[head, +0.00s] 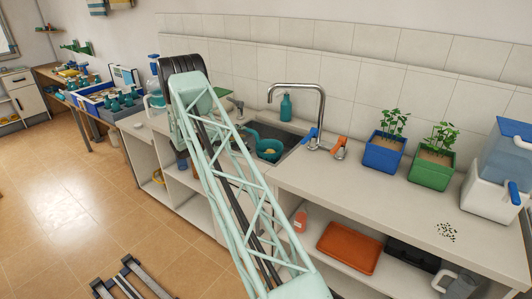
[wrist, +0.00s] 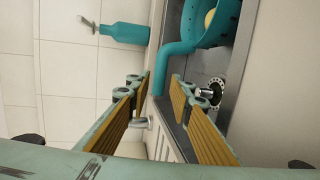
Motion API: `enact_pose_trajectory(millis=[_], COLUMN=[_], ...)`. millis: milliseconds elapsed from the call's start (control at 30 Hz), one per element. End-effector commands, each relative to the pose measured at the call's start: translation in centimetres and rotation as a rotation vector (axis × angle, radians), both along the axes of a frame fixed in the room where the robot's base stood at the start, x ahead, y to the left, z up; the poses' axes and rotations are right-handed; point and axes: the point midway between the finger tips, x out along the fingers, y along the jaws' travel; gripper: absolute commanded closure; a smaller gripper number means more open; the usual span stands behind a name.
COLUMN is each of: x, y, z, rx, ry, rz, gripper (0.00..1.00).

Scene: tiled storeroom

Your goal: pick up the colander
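The teal colander (head: 268,152) lies in the sink, partly hidden by my arm in the head view. In the wrist view its bowl (wrist: 207,30) is at the top right, with a yellowish round item inside. Its bent handle (wrist: 174,62) comes down toward the space between my fingertips. My gripper (wrist: 158,88) is open, with its two ochre-padded fingers apart and nothing held. The handle appears just beyond the fingertips; I cannot tell whether they touch. In the head view my gripper is hidden behind my arm.
A teal bottle (head: 286,107) stands behind the sink (head: 290,140), beside a tall curved faucet (head: 322,110). A blue planter (head: 384,153) and a green planter (head: 431,168) stand to the right. The counter (head: 340,190) in front of them is mostly clear.

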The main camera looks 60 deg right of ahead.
Motion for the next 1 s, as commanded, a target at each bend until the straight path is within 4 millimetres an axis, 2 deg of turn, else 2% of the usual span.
enact_pose_trajectory(millis=[200, 400, 1000], x=[-0.4, -0.5, -0.6], y=[-2.4, -3.7, -3.9], z=[-0.6, -0.8, -0.8], rx=[0.001, 0.0, 0.0], ry=[-0.001, 0.0, 0.0], rz=[-0.002, 0.0, 0.0], gripper=[0.8, 0.8, 0.8])
